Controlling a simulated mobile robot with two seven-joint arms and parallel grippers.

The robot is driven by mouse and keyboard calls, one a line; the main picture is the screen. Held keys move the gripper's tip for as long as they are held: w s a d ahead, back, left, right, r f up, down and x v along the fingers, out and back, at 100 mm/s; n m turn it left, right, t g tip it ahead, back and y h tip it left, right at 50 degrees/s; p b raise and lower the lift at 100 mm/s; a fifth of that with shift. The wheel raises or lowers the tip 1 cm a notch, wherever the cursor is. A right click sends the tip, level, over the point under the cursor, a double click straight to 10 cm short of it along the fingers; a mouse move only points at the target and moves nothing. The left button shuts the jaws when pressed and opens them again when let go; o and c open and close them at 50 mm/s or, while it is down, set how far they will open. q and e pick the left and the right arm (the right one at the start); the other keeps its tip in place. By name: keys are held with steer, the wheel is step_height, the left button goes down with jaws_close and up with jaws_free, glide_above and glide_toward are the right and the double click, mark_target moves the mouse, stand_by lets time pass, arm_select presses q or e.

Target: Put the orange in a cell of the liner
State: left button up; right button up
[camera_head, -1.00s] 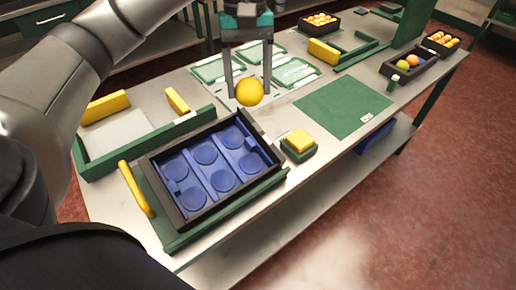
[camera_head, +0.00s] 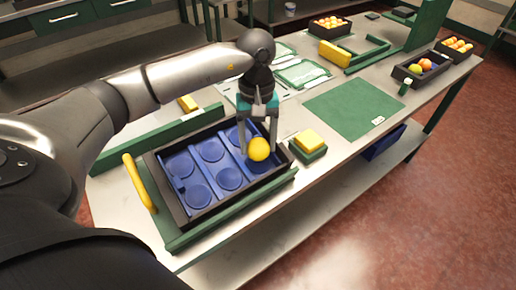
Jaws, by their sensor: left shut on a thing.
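My left gripper (camera_head: 258,140) is shut on the orange (camera_head: 258,150), a round yellow-orange fruit between its two fingers. It is over the right end of the blue liner (camera_head: 214,173), which has several round cells and lies in a dark crate (camera_head: 192,219). The orange appears in front of the far right cells and partly hides them. I cannot tell whether it touches the liner. The cells to the left look empty. My right gripper is not in view.
A green block with a yellow top (camera_head: 309,142) stands just right of the crate. A yellow handle (camera_head: 138,184) rises at the crate's left. Crates of fruit (camera_head: 420,69) stand at the back right.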

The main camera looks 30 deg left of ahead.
arm_select(q)
step_height(320, 180, down, 2)
steer(key=shift+f, duration=0.2)
steer(key=o, duration=1.4)
steer(key=shift+s, duration=0.1)
steer(key=r, duration=0.4)
steer(key=w+r, duration=0.1)
steer(key=r, duration=0.3)
steer(key=a+r+p, duration=0.1)
steer(key=r, duration=0.3)
steer(key=shift+w, duration=0.15)
